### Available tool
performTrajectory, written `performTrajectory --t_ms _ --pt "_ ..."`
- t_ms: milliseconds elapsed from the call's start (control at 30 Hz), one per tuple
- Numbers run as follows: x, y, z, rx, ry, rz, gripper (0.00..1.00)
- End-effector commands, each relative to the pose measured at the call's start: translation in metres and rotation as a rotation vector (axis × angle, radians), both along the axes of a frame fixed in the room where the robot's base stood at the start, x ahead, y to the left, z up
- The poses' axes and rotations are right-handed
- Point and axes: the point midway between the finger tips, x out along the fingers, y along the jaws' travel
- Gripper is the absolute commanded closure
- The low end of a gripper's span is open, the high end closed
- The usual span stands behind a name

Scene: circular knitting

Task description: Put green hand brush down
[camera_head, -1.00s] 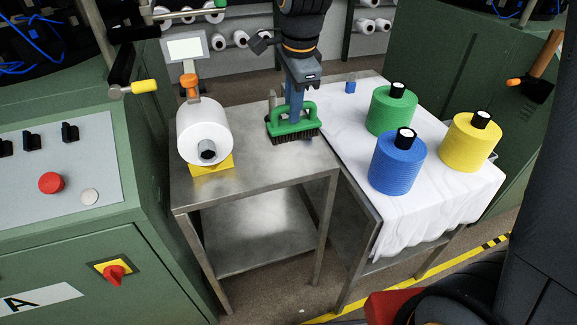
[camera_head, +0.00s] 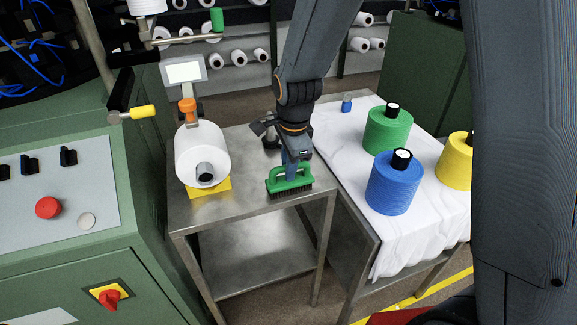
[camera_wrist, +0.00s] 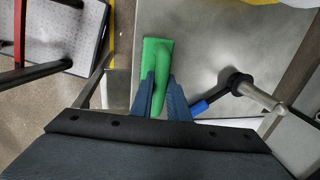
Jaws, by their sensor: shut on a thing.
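The green hand brush (camera_head: 290,181) has a green handle and dark bristles pointing down. It is at the right part of the steel table's top (camera_head: 232,205), near the edge beside the white-covered table. My gripper (camera_head: 290,165) comes down from above and is shut on the brush's handle. In the wrist view the brush (camera_wrist: 158,60) is between the two blue fingers of my gripper (camera_wrist: 160,95). The bristles look at or very close to the tabletop; I cannot tell if they touch. The wrist hides part of the table behind the brush.
Green (camera_head: 387,131), blue (camera_head: 394,183) and yellow (camera_head: 455,160) cones stand on the white cloth (camera_head: 350,150) at right. The steel top's front is bare.

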Motion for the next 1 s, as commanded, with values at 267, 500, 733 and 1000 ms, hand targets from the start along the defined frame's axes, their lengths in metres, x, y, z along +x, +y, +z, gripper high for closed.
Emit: performTrajectory --t_ms 267,500,733,1000 --pt "0.0 0.0 -0.002 0.0 0.0 -0.001 1.0" --pt "0.0 0.0 -0.002 0.0 0.0 -0.001 0.66" --pt "0.0 0.0 0.0 0.0 -0.001 -0.001 0.66" --pt "-0.004 -0.002 0.029 0.002 -0.005 -0.001 0.66"
